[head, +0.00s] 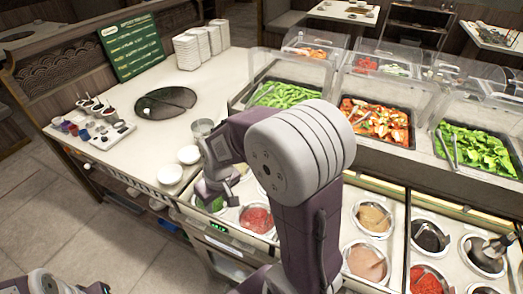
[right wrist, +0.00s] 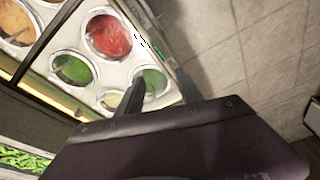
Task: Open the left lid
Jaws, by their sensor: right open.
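Clear covers stand over the trays at the back. The left one (head: 307,43) is over green vegetables (head: 285,95), and the middle one (head: 378,62) is over an orange-red food. I cannot tell for sure which thing is the left lid. My right gripper (head: 218,190) is open and empty above the front left wells, clear of the covers. In the right wrist view its fingers (right wrist: 162,92) stand apart, with a green sauce well (right wrist: 150,80) showing between and beyond them. Of my left arm only a part shows at the bottom left; its gripper is out of view.
A red sauce well (head: 257,219) and a tan one (head: 375,219) are sunk in the front counter. A ladle (head: 497,248) stands in a right well. White bowls (head: 170,174), a dark round plate (head: 165,102) and a green sign (head: 132,45) are at left. My right arm hides the middle.

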